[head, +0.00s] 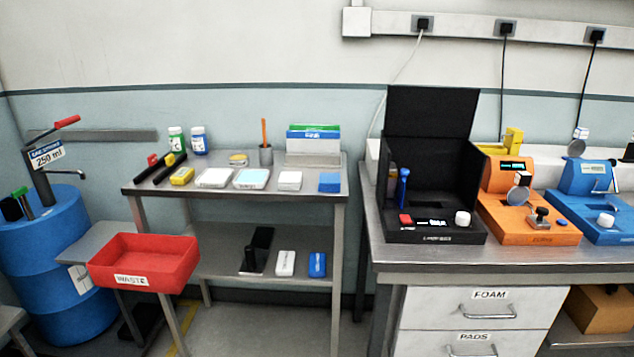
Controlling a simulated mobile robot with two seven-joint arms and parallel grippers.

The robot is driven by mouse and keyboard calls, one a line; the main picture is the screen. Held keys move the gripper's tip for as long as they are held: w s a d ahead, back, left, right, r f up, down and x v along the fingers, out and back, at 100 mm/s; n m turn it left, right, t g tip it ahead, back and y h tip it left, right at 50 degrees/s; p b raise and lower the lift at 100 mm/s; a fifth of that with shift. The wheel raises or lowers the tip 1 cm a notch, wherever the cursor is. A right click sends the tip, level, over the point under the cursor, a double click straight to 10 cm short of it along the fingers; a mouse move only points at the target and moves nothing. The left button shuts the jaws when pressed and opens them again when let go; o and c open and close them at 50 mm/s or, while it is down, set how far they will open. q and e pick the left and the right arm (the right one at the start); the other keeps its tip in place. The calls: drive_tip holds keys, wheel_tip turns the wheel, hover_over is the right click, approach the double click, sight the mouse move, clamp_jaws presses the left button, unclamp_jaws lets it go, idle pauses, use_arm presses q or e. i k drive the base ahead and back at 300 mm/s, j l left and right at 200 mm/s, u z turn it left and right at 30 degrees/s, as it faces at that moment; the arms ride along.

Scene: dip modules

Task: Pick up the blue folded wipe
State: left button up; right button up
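A small blue folded block that looks like the blue folded wipe (329,183) lies at the front right corner of the steel cart's top shelf (268,190). A white folded stack (289,180) lies just left of it, with a small gap between. Nothing covers the blue wipe. Neither of my grippers shows in the head view.
White trays (214,178), bottles (177,140) and a pencil cup (266,154) share the top shelf. A red waste bin (143,262) stands front left. The workbench (450,258) with a black box (431,170) stands right, past a narrow gap.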

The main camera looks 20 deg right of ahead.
sight(331, 182)
drive_tip(key=i+l+u, duration=0.2)
drive_tip(key=i, duration=0.75)
drive_tip(key=i+j, duration=0.05)
